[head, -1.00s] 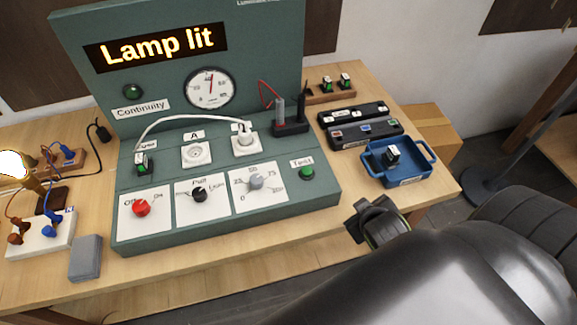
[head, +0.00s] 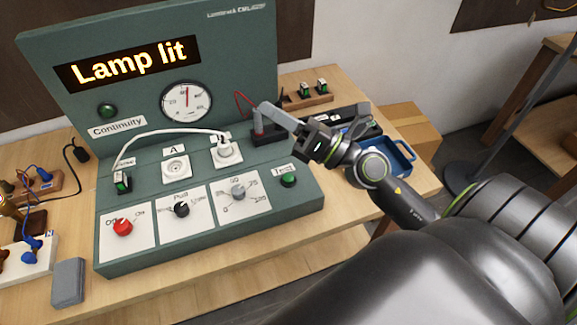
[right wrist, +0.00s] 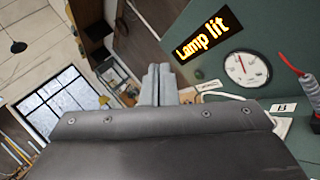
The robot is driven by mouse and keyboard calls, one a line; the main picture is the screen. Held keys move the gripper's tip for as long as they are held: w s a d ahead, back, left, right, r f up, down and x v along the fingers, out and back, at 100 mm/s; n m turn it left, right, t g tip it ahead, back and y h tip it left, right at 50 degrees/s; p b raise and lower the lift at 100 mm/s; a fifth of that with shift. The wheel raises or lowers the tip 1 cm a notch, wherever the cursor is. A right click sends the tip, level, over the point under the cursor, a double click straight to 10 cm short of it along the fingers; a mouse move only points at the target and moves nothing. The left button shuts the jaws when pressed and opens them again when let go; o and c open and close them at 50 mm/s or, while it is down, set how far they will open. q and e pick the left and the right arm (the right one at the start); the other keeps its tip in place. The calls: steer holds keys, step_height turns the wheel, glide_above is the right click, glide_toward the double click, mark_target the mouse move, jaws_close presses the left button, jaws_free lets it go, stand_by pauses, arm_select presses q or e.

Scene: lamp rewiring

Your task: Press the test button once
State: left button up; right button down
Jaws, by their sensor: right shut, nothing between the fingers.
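The green test button (head: 289,180) sits on the right end of the sloped green console (head: 310,205), below its "Test" label. It is outside the right wrist view. My right gripper (head: 265,109) is shut and empty. In the head view its fingers point left, above the console and in front of the upright panel, up and left of the button and apart from it. Its shut fingers also show in the right wrist view (right wrist: 158,72). The display (head: 128,64) reads "Lamp lit". My left gripper is out of view.
A red knob (head: 122,227), black knob (head: 182,210) and grey knob (head: 238,192) sit left of the button. A white cable (head: 165,131) arches over the console. My right arm partly hides the blue tray (head: 402,157) and black holders.

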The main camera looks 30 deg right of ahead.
steer(key=a+f+n+g+y, duration=0.2)
steer(key=a+n+g, duration=0.1)
steer(key=n+g, duration=0.3)
steer(key=n+g+h, duration=0.5)
steer(key=n+h, duration=0.4)
steer(key=n, duration=0.1)
glide_above(293, 178)
step_height(293, 178, down, 10)
steer(key=shift+f, duration=0.25)
step_height(293, 178, down, 8)
steer(key=b, duration=0.5)
steer(key=shift+r, duration=0.1)
steer(key=shift+f+b, duration=0.35)
steer(key=shift+b, duration=0.2)
steer(key=shift+f+b, duration=0.4)
steer(key=shift+b, duration=0.3)
